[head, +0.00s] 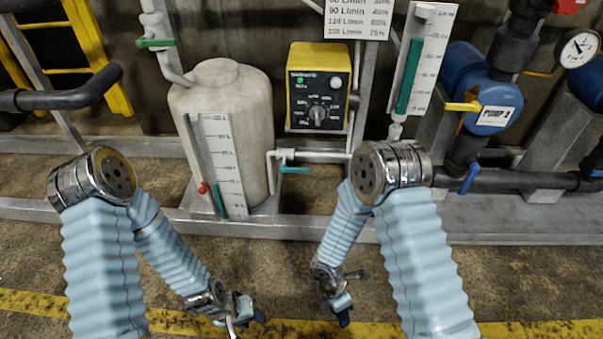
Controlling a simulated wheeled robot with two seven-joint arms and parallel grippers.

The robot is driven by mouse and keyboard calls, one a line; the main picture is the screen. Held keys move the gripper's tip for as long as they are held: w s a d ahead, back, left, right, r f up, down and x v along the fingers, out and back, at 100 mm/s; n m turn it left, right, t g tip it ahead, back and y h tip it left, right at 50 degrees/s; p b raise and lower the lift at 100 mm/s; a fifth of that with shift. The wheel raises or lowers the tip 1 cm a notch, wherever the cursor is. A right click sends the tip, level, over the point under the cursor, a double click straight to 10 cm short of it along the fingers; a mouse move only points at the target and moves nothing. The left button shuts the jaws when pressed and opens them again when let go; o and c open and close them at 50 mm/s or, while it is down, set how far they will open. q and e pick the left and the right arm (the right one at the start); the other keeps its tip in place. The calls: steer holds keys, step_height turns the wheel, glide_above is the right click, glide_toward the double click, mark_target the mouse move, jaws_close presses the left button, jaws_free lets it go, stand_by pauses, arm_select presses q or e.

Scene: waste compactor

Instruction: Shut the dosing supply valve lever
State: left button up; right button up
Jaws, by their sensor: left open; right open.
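A green valve lever (294,170) sits on the thin pale pipe between the dosing tank (220,92) and the pump side; it lies roughly along the pipe. Another green lever (156,43) is on the pipe above the tank's left side, roughly horizontal. No label shows which one is the dosing supply valve. My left gripper (241,316) is open and empty, low in front of the tank. My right gripper (344,300) is open and empty, below and right of the lower green lever. Both grippers are apart from the levers.
A yellow-black controller box (319,62) hangs above the lower lever. Scaled gauge tubes (424,62) stand beside it. A blue pump (488,98) with a yellow lever (462,106) is at right. A grey frame rail (330,226) runs along the floor. Open floor lies in front.

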steer(key=w+r+n+t+h, duration=0.1)
steer(key=w+n+t+h, duration=0.3)
steer(key=w+n, duration=0.45)
steer(key=n+t+h+b, duration=0.2)
steer(key=n+t, duration=1.3)
steer(key=n, duration=0.2)
glide_toward(299, 172)
arm_select(q)
steer(key=f, duration=0.2)
steer(key=f+b, duration=0.1)
steer(key=shift+w+a+f, duration=0.1)
steer(key=shift+a+f, duration=0.15)
steer(key=shift+a, duration=0.05)
arm_select(e)
steer(key=x, duration=1.2)
steer(key=shift+w+d+r, duration=0.1)
steer(key=shift+w+d, duration=0.05)
steer(key=shift+w, duration=0.05)
steer(key=shift+c, duration=0.2)
jaws_close()
